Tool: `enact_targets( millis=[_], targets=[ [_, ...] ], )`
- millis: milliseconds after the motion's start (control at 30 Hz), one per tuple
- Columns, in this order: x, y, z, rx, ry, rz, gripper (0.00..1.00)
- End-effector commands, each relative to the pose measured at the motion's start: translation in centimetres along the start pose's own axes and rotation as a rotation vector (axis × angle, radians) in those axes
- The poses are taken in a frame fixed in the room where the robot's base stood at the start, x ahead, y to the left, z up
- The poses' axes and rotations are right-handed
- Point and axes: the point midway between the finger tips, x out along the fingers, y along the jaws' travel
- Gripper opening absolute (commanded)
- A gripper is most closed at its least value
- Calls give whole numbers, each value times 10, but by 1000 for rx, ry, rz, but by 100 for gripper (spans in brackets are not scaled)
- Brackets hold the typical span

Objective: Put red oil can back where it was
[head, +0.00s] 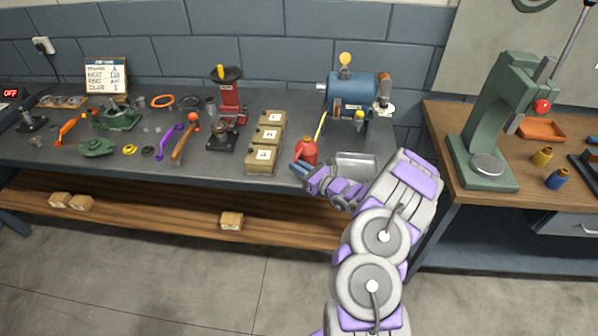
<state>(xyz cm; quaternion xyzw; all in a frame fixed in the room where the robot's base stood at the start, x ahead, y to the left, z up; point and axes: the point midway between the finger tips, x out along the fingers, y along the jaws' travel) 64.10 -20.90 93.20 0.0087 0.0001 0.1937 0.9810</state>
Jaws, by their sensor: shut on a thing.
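The red oil can (307,150) has a long yellowish spout (320,126) pointing up and slightly right. It is near the right part of the dark workbench (215,165). My gripper (302,165) is at the can's lower side and shut on it. The can looks about upright. Its base is partly hidden by my gripper, so I cannot tell whether it touches the bench top.
Left of the can stand lettered boxes (262,158). A metal tray (357,165) lies just right, partly behind my arm. A blue bench grinder (352,95) stands behind. A green press (495,130) stands on the wooden table (450,125) at right.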

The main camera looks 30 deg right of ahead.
Motion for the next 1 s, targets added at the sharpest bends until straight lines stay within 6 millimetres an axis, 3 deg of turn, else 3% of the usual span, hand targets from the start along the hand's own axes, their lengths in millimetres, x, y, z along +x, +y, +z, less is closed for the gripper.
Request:
enact_targets(
  millis=[100,433,467,700,1000],
  targets=[
    [0,0,-13,-3,-2,2,0],
    [-1,-2,-15,0,-5,1,0],
    [-1,-2,-14,1,-5,1,16],
    [0,-2,-15,0,-3,1,39],
    [-1,-2,-13,0,-2,0,39]
  ],
)
